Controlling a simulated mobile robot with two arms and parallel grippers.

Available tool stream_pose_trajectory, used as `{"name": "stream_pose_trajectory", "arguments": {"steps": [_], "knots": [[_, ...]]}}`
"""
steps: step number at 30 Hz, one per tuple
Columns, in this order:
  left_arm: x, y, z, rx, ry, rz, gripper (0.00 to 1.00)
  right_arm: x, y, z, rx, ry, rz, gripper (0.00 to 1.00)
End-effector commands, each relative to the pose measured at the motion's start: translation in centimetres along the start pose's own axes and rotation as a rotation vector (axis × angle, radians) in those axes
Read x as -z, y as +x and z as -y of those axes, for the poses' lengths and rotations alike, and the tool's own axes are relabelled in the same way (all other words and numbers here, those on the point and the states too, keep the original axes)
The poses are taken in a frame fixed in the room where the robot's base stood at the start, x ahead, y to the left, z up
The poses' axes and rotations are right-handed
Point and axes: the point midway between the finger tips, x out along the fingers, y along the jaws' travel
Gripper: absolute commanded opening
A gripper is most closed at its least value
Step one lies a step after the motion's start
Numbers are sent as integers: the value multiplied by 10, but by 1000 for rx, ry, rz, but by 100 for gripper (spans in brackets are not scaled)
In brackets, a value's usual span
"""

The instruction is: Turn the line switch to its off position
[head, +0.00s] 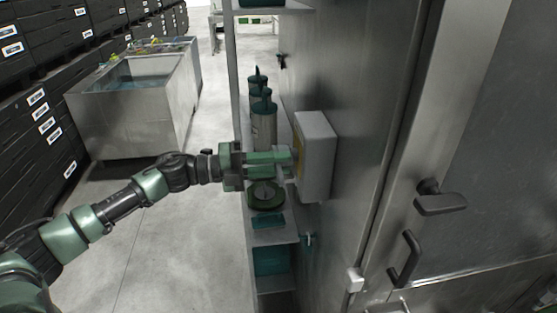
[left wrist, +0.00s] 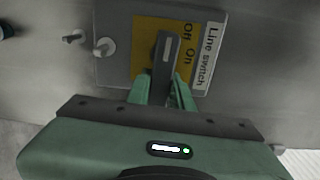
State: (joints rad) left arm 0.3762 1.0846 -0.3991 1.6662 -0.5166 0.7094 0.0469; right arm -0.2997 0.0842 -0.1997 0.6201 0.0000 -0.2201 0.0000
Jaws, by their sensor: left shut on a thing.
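The line switch is a pale grey box (head: 318,155) on the steel wall of the machine in the head view. In the left wrist view its face has a yellow plate (left wrist: 145,38) marked Off and On, and a white "Line switch" label (left wrist: 209,55). A dark grey switch handle (left wrist: 165,62) stands over the plate, its length running up the picture, slightly tilted. I cannot tell which mark it points to. My left gripper (head: 292,160) is at the box's face; its green fingers (left wrist: 163,92) are shut on the handle's lower part. My right gripper is in neither view.
A narrow shelf unit with green-topped canisters (head: 264,125) stands behind my left gripper. Door handles (head: 440,200) stick out of the machine at the right. A steel tub (head: 135,95) and stacked black crates (head: 30,120) are at the left. The floor between is clear.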

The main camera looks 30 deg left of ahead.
Motion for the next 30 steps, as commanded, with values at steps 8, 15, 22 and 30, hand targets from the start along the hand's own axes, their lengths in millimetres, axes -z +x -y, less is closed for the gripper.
{"name": "stream_pose_trajectory", "arguments": {"steps": [8,15,22,30], "knots": [[0,0,2,0,-57,-2,0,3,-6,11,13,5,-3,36],[0,0,2,1,-65,-1,0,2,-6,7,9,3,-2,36],[0,0,2,1,-65,-1,36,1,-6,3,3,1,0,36],[0,0,2,0,-62,-1,44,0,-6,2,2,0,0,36]]}}
